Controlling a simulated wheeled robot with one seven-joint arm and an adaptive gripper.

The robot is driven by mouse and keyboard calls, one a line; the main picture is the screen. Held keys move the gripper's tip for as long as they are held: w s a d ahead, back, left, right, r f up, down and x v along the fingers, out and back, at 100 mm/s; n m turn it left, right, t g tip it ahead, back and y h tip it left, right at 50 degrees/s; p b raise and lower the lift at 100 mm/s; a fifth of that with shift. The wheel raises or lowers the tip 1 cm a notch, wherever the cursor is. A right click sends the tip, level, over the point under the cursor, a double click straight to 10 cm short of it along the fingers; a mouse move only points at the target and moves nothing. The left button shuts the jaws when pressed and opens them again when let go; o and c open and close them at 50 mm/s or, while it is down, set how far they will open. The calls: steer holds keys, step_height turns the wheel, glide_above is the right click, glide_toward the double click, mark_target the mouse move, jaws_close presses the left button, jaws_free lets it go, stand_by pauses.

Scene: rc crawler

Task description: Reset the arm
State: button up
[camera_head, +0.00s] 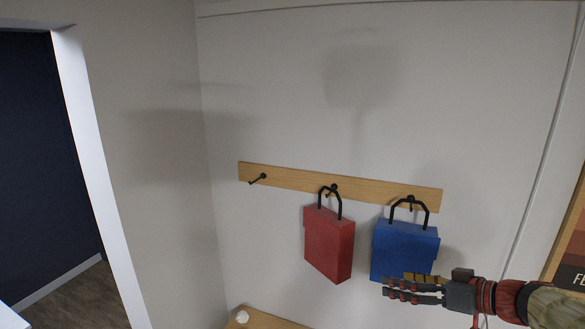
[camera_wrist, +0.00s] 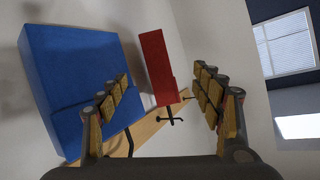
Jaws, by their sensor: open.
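My gripper (camera_head: 412,289) is at the lower right of the head view, in front of the lower part of the blue bag. Its two fingers are apart and nothing is between them; the wrist view shows the open fingers (camera_wrist: 165,110) too. The blue bag (camera_head: 403,246) hangs by its black handle from the right hook of a wooden rail; it fills the left of the wrist view (camera_wrist: 75,75). The red bag (camera_head: 329,243) hangs from the middle hook and shows beyond the fingers in the wrist view (camera_wrist: 156,62). I cannot tell whether a finger touches the blue bag.
The wooden rail (camera_head: 290,180) is fixed to the pale wall, and its left hook (camera_head: 258,179) is empty. A wooden surface (camera_head: 265,320) with a small white object (camera_head: 242,316) is at the bottom. A framed picture (camera_head: 572,250) is at the right edge. A doorway is at the left.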

steer(key=s+a+f+m+g+h+b, duration=0.2)
steer(key=s+a+f+h+b, duration=0.2)
steer(key=s+f+b, duration=0.6)
steer(key=s+a+f+m+g+h+b, duration=0.2)
steer(key=s+a+f+m+h+b, duration=0.1)
steer(key=s+f+b, duration=0.8)
steer(key=s+a+f+h, duration=0.1)
steer(key=s+f+h, duration=0.1)
steer(key=s+f, duration=0.2)
steer(key=shift+s+f, duration=0.35)
steer(key=shift+f, duration=0.1)
